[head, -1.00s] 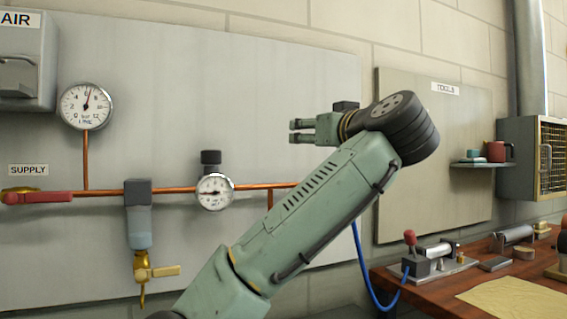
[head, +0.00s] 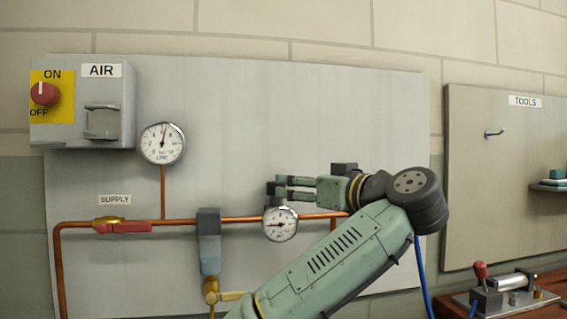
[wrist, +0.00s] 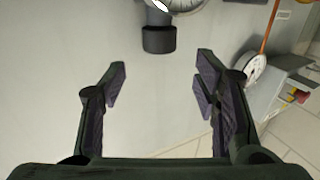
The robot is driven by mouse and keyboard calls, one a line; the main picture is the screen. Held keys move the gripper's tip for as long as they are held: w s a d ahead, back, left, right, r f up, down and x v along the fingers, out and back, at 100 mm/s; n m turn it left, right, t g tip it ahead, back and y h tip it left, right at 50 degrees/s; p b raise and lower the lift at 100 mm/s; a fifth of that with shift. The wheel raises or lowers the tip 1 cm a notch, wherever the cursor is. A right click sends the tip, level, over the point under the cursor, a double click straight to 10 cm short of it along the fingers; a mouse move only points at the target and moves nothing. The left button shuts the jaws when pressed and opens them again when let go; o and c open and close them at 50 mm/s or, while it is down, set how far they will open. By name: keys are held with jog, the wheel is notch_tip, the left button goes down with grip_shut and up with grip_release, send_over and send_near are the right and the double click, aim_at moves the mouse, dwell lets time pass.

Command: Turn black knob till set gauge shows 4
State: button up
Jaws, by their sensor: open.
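The black knob (head: 270,188) sits on top of the small set gauge's regulator on the copper pipe, partly hidden by my fingers in the head view. In the wrist view the knob (wrist: 158,39) hangs top centre, just beyond my fingertips. The round white set gauge (head: 280,224) is below it; its needle points left, numbers too small to read. Only the edge of the gauge (wrist: 180,4) shows in the wrist view. My gripper (head: 281,188) is open and level at knob height. In the wrist view my gripper (wrist: 160,75) has nothing between its fingers.
The line gauge (head: 162,143) stands on the pipe at left, needle near upright. A red-handled supply valve (head: 123,226) and a filter (head: 209,240) are on the pipe. The AIR box (head: 90,110) has a red switch (head: 44,94). A bench (head: 540,290) is at lower right.

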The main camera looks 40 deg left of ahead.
jog(key=p+x, duration=0.1)
jog(key=x, duration=0.5)
jog(key=shift+p, duration=0.3)
jog(key=shift+w, duration=0.1)
jog(key=c, duration=1.1)
jog(key=shift+c, duration=0.2)
jog(key=shift+f+t+b, duration=0.2)
jog(key=shift+t+b, duration=0.1)
jog(key=shift+b, duration=0.15)
